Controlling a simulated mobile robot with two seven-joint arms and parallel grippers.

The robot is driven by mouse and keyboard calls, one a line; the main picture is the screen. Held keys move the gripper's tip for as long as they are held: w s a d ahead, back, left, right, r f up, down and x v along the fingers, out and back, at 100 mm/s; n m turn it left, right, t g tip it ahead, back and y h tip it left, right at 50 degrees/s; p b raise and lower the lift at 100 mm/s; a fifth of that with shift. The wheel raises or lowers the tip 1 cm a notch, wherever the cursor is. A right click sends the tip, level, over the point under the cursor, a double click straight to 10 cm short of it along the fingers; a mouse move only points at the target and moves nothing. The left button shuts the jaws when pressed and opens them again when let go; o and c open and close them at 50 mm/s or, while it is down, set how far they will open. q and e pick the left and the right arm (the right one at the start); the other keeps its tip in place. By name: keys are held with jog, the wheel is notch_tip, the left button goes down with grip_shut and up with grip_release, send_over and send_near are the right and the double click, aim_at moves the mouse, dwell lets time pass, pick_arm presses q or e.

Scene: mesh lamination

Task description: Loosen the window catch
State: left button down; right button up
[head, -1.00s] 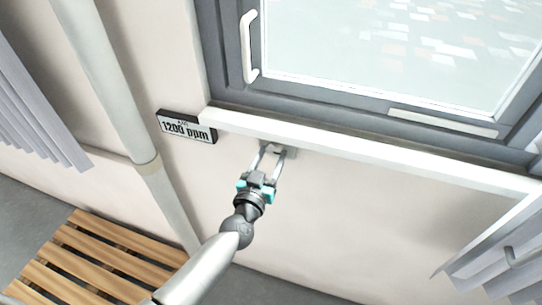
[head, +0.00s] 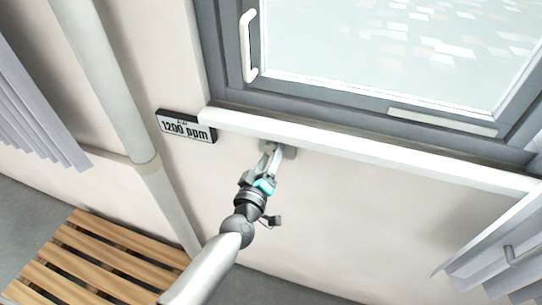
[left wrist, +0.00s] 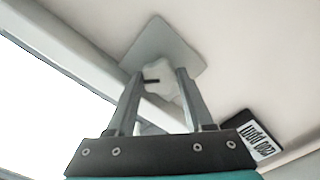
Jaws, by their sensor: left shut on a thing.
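The catch under the window sill is a white knob (left wrist: 157,72) with a dark mark, on a square grey plate (left wrist: 176,45) fixed to the wall. In the head view the plate (head: 290,153) shows just below the sill, and the knob is hidden by my fingers. My left gripper (head: 271,150) reaches up to it from below. In the left wrist view its two fingers (left wrist: 161,75) are on either side of the knob, shut on it. The window (head: 390,50) above has a grey frame and a white upright handle (head: 249,45). My right gripper is out of view.
The white sill (head: 370,150) runs just above my left gripper. A display (head: 187,126) reading 1200 ppm hangs to the left, beside a vertical pipe (head: 115,80). A slatted wooden bench (head: 100,262) stands lower left. Grey curtains or blinds hang at both sides.

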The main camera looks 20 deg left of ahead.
pick_arm(q)
jog(key=n, duration=0.4)
jog(key=shift+n+b, duration=0.6)
jog(key=shift+n, duration=1.6)
jog(key=shift+r, duration=0.1)
jog(key=shift+c, duration=1.7)
grip_release()
jog(key=shift+o, duration=0.3)
jog(key=shift+r, duration=0.1)
jog(key=shift+w+r, duration=0.1)
jog(key=shift+r, duration=0.05)
